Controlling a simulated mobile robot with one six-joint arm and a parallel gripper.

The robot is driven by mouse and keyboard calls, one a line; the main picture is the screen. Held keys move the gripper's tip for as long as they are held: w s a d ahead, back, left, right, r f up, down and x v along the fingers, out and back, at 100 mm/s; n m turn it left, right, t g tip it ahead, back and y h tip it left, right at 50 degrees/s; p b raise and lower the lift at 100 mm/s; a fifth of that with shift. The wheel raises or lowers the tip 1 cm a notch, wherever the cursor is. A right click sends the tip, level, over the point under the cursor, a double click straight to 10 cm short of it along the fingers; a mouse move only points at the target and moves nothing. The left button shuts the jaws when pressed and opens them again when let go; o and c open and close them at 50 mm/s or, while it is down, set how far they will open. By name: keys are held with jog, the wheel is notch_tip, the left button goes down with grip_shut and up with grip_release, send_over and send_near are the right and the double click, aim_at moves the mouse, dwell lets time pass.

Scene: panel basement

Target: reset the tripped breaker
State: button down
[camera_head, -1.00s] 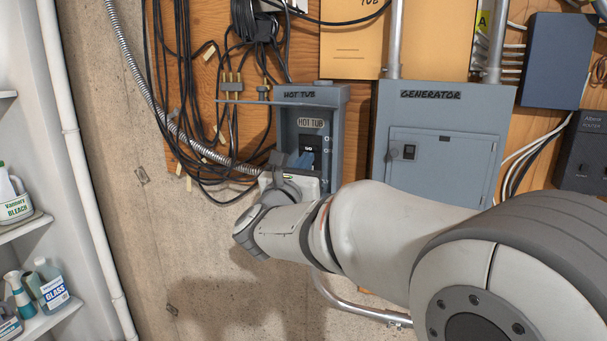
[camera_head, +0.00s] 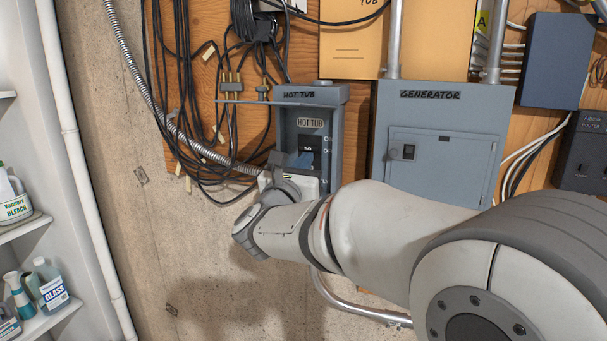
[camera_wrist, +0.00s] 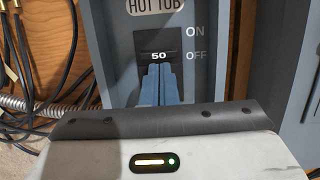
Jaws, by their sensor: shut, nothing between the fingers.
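The hot tub breaker box (camera_head: 336,130) is grey with its cover raised, labelled HOT TUB. Inside is the black breaker (camera_head: 313,143), which also shows in the wrist view (camera_wrist: 158,41) with "50" on its handle. ON is printed beside its upper part and OFF beside the handle's level. My gripper (camera_head: 304,157) is shut in front of the breaker. In the wrist view its blue fingers (camera_wrist: 158,72) are together just below the "50", at or very near the handle. The fingers hide the breaker's lower part, and I cannot tell whether they touch it.
A grey GENERATOR panel (camera_head: 447,140) stands to the right of the box. Black cables (camera_head: 188,70) and a flexible metal conduit (camera_head: 131,65) hang at the left. The box's raised cover (camera_head: 290,99) sticks out above the opening. Shelves with bottles (camera_head: 50,283) are at far left.

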jog(key=shift+r, duration=0.65)
jog(key=shift+f+b, duration=0.35)
jog(key=shift+b, duration=0.65)
dwell(0.4)
jog(key=s+a+b, duration=0.2)
jog(key=s+b, duration=0.3)
jog(key=s, duration=0.1)
jog(key=shift+s+a, duration=0.15)
jog(key=shift+s, duration=0.15)
jog(key=shift+r, duration=0.1)
